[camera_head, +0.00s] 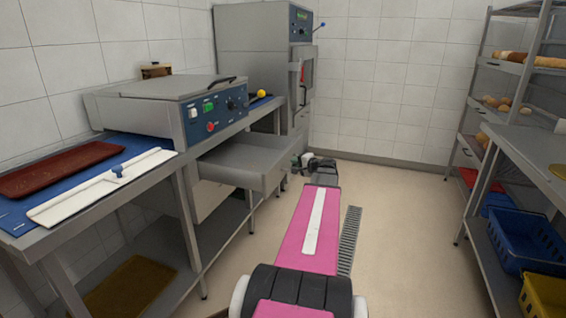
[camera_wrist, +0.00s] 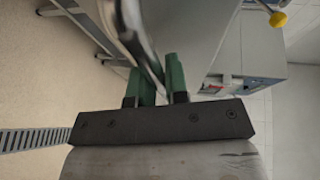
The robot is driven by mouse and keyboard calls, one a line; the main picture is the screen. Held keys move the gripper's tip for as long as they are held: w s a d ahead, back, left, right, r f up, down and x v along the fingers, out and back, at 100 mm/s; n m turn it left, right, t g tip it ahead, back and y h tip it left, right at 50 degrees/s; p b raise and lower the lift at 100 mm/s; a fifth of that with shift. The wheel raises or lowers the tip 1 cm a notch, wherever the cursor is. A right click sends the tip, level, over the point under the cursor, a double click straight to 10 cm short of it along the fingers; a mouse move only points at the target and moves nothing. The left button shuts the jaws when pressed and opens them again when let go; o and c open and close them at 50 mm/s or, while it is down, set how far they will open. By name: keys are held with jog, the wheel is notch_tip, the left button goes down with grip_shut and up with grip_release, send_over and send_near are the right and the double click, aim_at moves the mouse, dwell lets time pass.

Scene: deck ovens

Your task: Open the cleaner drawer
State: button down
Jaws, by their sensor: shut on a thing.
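The grey metal drawer (camera_head: 245,158) stands pulled out from under the bench, below the machine with the blue control panel (camera_head: 215,112). My gripper (camera_head: 303,159) is at the drawer's front right end, small and partly hidden by my arm in the head view. In the wrist view, the green fingers of my gripper (camera_wrist: 156,68) are shut on a curved metal handle (camera_wrist: 133,35). The grey drawer front (camera_wrist: 185,30) lies beyond the handle. The finger contact is partly blurred.
The bench at left holds a brown tray (camera_head: 60,168) and a white board (camera_head: 100,188). A tall grey oven (camera_head: 252,60) stands behind. At right are a steel table (camera_head: 525,165), blue crates (camera_head: 525,240) and a bread rack (camera_head: 515,68). The floor between (camera_head: 400,215) is clear apart from a drain grate (camera_head: 349,240).

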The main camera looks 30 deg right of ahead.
jog(key=shift+s+d, duration=0.65)
jog(key=shift+s, duration=0.15)
jog(key=c, duration=1.1)
grip_release()
jog(key=shift+c, duration=0.2)
jog(key=v, duration=1)
jog(key=shift+s, duration=0.4)
jog(key=shift+d, duration=0.1)
